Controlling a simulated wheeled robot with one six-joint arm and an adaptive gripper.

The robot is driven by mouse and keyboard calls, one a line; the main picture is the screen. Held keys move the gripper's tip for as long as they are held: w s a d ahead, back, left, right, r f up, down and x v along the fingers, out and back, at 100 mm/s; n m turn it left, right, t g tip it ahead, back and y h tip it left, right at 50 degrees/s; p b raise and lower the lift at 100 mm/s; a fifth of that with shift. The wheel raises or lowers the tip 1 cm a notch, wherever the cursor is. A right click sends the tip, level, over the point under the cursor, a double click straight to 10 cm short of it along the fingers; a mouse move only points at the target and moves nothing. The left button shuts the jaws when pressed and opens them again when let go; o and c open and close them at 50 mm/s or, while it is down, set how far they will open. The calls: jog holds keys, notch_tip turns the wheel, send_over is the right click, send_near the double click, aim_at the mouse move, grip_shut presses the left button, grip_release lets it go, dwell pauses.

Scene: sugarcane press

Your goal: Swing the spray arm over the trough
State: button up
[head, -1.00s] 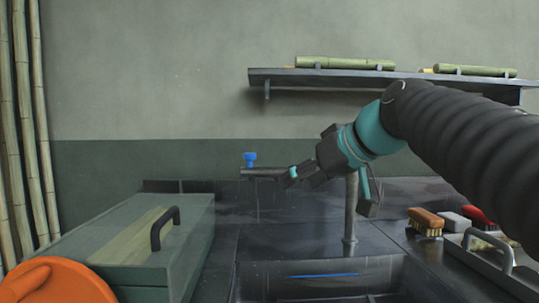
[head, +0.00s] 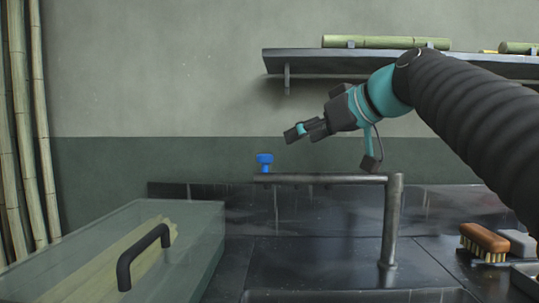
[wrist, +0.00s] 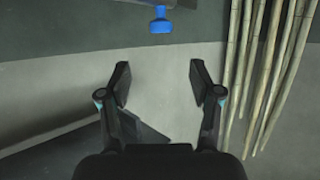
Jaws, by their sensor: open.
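The spray arm (head: 325,179) is a horizontal grey metal pipe on an upright post (head: 391,225). It points left from the post, in the picture above the dark counter behind the trough. A blue knob (head: 264,160) stands at its left end and also shows at the top of the wrist view (wrist: 160,20). The trough (head: 350,295) shows only its back edge at the bottom of the head view. My gripper (head: 296,132) is open and empty, above the pipe and apart from it. In the wrist view its fingers (wrist: 160,83) are spread wide with nothing between.
A green-tinted box with a black handle (head: 145,255) stands at left. A shelf (head: 400,64) with cane pieces (head: 385,42) hangs on the wall. Tall canes (head: 25,130) lean at far left.

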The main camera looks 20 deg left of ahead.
aim_at(266, 155)
jog(key=p+x, duration=0.1)
jog(key=x, duration=1.2)
jog(key=shift+a+f, duration=0.15)
grip_shut()
